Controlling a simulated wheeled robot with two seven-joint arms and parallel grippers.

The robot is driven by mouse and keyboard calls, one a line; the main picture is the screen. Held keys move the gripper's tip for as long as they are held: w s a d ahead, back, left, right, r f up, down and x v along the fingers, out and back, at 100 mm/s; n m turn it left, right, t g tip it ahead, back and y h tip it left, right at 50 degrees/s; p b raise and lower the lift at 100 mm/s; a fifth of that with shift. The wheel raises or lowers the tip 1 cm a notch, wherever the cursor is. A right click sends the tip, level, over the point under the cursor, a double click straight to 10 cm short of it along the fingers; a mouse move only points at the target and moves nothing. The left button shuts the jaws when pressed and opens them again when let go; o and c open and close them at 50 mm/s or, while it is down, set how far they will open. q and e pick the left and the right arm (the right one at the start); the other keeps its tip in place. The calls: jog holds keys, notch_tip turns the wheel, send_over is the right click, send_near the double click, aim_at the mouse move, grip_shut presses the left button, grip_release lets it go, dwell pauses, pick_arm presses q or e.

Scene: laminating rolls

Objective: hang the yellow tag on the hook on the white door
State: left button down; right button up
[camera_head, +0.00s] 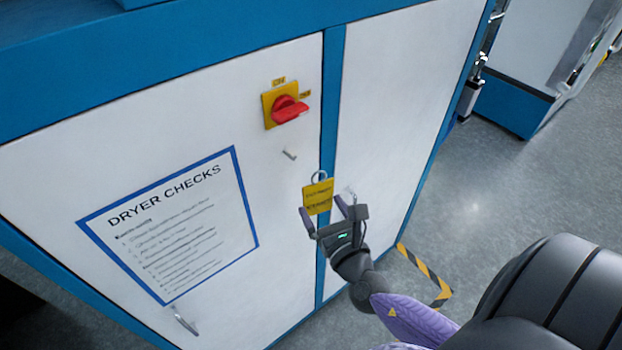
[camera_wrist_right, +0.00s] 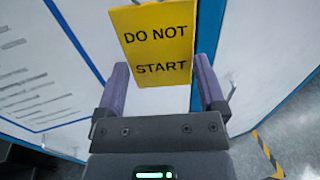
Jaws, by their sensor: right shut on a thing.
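The yellow tag (camera_head: 318,195) has a metal ring (camera_head: 319,176) at its top and reads "DO NOT START" in the right wrist view (camera_wrist_right: 155,48). My right gripper (camera_head: 320,206) is shut on the tag, with a purple finger at each side of its lower part. The tag is upright, in front of the blue strip beside the white door (camera_head: 225,115). A small grey hook (camera_head: 289,155) sticks out of the door, above and left of the ring. The ring appears apart from the hook. My left gripper is out of view.
A red rotary switch (camera_head: 288,108) on a yellow plate sits above the hook. A blue-framed "DRYER CHECKS" sheet (camera_head: 170,225) is at the left, with a door handle (camera_head: 184,321) below. Another white panel (camera_head: 395,90) is at the right; striped floor tape (camera_head: 430,275) lies beyond.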

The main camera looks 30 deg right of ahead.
aim_at(314, 204)
jog(key=shift+a, duration=0.15)
jog(key=shift+w, duration=0.3)
jog(key=shift+w+a+f, duration=0.1)
jog(key=shift+w, duration=1.1)
jog(key=shift+w+a+f+b, duration=0.1)
jog(key=shift+w+b, duration=0.2)
jog(key=shift+w, duration=0.75)
jog(key=shift+w+a+f+b, duration=0.1)
jog(key=shift+w+b, duration=0.15)
jog(key=shift+w, duration=0.75)
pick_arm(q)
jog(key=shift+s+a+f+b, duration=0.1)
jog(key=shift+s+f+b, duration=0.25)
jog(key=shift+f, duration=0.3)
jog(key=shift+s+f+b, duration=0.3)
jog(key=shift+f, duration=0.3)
pick_arm(e)
jog(key=shift+w+f, duration=0.5)
jog(key=shift+w, duration=0.15)
